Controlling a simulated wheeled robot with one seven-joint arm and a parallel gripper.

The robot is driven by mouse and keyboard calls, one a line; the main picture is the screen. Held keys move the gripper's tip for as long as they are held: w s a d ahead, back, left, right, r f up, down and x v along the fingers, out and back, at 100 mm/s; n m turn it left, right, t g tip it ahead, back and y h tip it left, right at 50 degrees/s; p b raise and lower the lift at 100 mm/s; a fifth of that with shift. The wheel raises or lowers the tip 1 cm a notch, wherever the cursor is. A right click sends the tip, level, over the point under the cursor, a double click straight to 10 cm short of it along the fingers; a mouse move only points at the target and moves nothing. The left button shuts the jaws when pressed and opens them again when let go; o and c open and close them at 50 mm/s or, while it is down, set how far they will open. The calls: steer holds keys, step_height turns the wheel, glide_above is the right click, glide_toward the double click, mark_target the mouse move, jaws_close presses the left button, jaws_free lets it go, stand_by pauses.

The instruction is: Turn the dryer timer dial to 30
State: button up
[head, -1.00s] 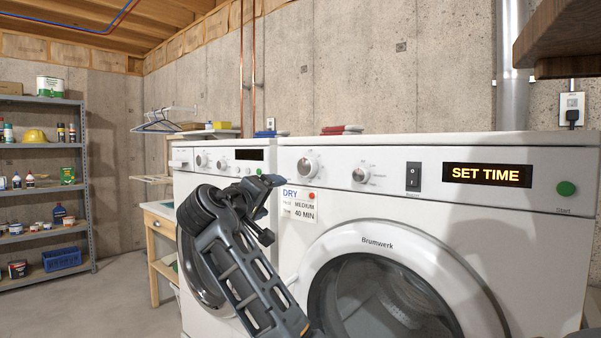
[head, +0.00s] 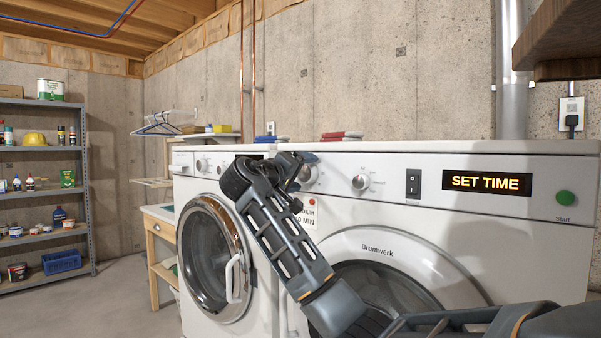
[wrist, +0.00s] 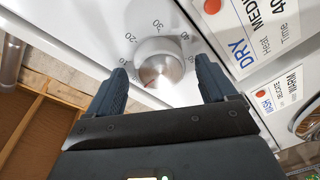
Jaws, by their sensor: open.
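The timer dial (wrist: 160,64) is a round silver knob on the dryer's white panel. A small reddish mark shows near its lower-left edge; which number it points to is hard to tell. Printed numbers, including 20 and 30, surround it. My gripper (wrist: 162,68) is open, with one finger on each side of the dial; contact cannot be seen. In the head view my gripper (head: 293,161) is at the dial (head: 309,174) and partly covers it. The dryer's display (head: 487,182) reads SET TIME.
A card (wrist: 245,30) beside the dial reads DRY, MEDIUM and 40; a WASH card hangs beyond it. A second knob (head: 361,182), a black switch (head: 413,182) and a green Start button (head: 565,198) are to the right. The washer (head: 190,170) stands left.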

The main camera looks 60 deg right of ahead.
steer(key=shift+c, duration=0.2)
steer(key=c, duration=1)
